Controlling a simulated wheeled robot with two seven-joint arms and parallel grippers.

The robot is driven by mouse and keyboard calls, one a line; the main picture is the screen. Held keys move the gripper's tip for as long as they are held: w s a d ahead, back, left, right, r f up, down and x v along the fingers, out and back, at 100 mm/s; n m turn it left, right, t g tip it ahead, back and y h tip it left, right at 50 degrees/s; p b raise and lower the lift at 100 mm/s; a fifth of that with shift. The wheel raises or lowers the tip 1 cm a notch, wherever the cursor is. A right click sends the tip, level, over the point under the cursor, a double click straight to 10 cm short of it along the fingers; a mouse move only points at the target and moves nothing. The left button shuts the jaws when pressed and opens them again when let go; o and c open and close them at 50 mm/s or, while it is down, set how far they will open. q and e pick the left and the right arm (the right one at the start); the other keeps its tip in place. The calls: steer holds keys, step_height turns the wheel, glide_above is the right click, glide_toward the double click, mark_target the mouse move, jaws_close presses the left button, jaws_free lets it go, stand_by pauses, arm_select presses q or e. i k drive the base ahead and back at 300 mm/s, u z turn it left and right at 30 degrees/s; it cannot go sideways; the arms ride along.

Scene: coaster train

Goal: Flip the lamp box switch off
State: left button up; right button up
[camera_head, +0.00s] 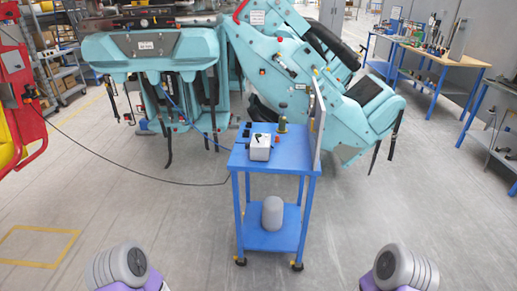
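A small white box (260,147), which looks like the lamp box, sits on the top of a blue cart (285,162) in the middle of the view. It has a dark part on its upper face. The switch and its position are too small to make out. My two grippers are not in view. Only grey and purple parts of my arms show at the bottom left and bottom right, well short of the cart.
Large teal machinery (330,100) stands behind. A black cable (130,168) crosses the floor at left. The floor before the cart is clear.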

mark_target(260, 151)
steer(key=z, duration=0.45)
steer(key=k, duration=0.3)
steer(key=u, duration=0.55)
steer(key=i, duration=0.5)
steer(key=u, duration=0.55)
steer(key=i, duration=1.7)
steer(key=z, duration=0.7)
